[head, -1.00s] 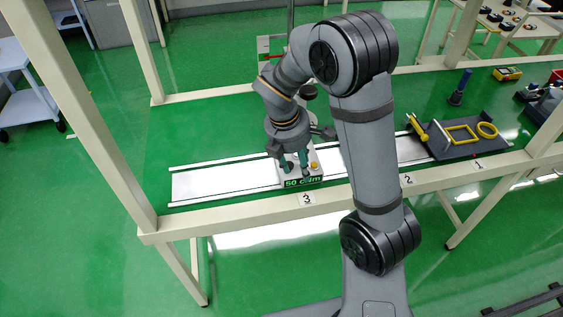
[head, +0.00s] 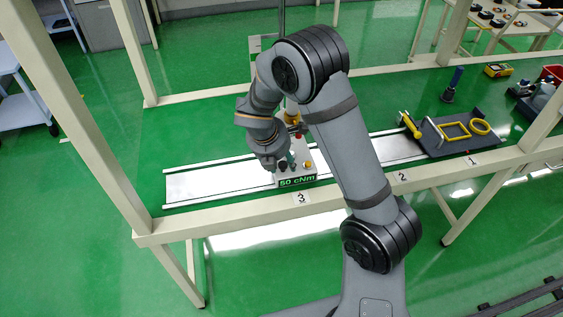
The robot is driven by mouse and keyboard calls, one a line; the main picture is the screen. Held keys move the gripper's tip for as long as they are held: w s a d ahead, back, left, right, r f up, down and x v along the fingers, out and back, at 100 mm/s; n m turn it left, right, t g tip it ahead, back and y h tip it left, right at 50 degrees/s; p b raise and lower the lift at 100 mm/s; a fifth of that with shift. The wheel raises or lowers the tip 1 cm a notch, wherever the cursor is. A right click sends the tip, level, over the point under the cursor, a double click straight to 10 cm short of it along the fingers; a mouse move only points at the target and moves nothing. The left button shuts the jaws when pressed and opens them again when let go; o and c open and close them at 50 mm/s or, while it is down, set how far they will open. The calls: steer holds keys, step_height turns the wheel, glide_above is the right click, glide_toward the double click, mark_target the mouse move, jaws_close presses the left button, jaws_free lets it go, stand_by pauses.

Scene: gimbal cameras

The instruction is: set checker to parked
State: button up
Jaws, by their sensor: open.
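The checker (head: 312,160) is a pale grey box with a green "50 cNm" display (head: 297,181) on its front. It stands on the white rail track above the label 3 (head: 301,198). An orange-yellow button (head: 308,165) shows on its right side and a red part near its back. My gripper (head: 283,165) is open at the checker's left part, by its small dark and light knobs. My gripper hides part of the checker's top, and I cannot tell whether the fingers touch it.
The track (head: 215,184) is clear to the left. To the right lies a dark tray (head: 432,142) with yellow shapes above label 1. A dark blue upright tool (head: 453,85) and a yellow meter (head: 503,71) stand behind. Pale frame posts (head: 85,120) flank the bench.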

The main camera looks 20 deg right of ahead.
steer(key=shift+c, duration=1)
steer(key=c, duration=0.7)
jaws_close()
